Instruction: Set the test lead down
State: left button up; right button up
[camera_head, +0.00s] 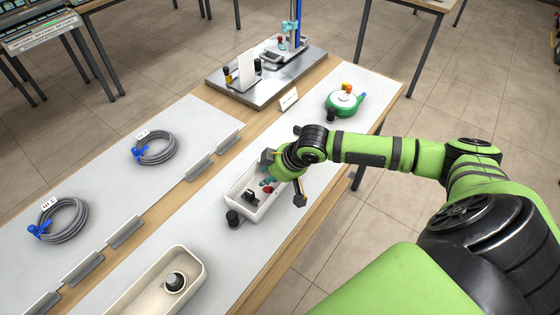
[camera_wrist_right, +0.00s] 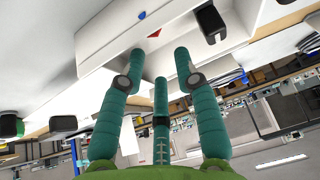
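I cannot tell for sure which thing is the test lead. Two grey cable coils with blue clips, the near one (camera_head: 66,222) and the far one (camera_head: 158,150), lie on the left mat beside small labels. A round green item (camera_head: 342,103) with orange and blue parts lies on the right mat at the far end. My right gripper (camera_head: 271,172) is over the far end of a small white tray (camera_head: 238,187). In the right wrist view its teal fingers (camera_wrist_right: 160,64) are apart with nothing visible between them. My left gripper is out of view.
The small tray holds a black piece (camera_head: 251,196) and small red and blue pieces. A black knob-like item (camera_head: 233,218) stands beside it. A larger cream tray (camera_head: 195,262) is nearer. A metal plate (camera_head: 268,83) with a stand is at the back. Grey holders line the middle.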

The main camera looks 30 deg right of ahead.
jog(key=v, duration=0.8)
jog(key=shift+s+r, duration=0.2)
jog(key=shift+r, duration=0.15)
